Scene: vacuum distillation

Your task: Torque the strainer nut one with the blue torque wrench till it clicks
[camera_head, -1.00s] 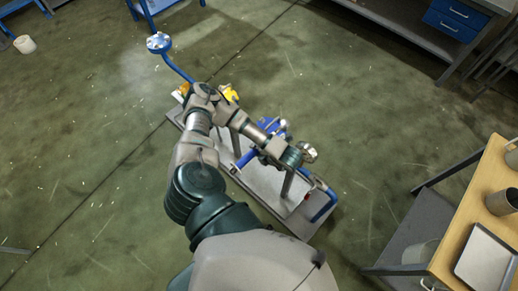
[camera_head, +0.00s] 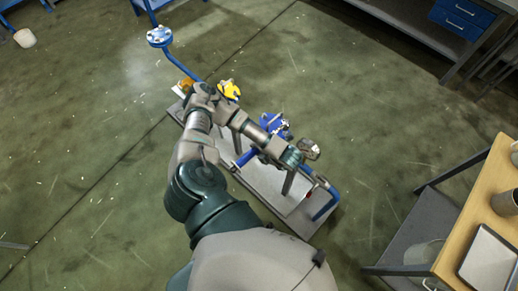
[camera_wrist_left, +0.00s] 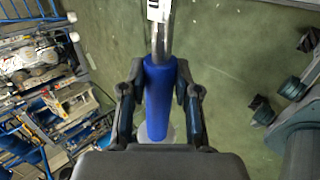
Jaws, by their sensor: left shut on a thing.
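My left gripper (camera_wrist_left: 160,115) is shut on the blue handle of the torque wrench (camera_wrist_left: 158,90). The wrench's metal shaft and a white label extend beyond the handle to the top edge of the wrist view; its head is out of frame. In the head view my left arm reaches over a pipe skid (camera_head: 290,212), with its hand (camera_head: 309,149) near the skid's right end. A blue strainer body (camera_head: 272,125) is partly hidden behind the arm. I cannot make out strainer nut one. My right gripper is not in view.
Blue pipe with a flange (camera_head: 159,36) rises at the skid's far left. A yellow part (camera_head: 229,89) sits beyond the arm. A wooden-topped table (camera_head: 452,243) with a cup and tray stands at the right. Green floor around the skid is open.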

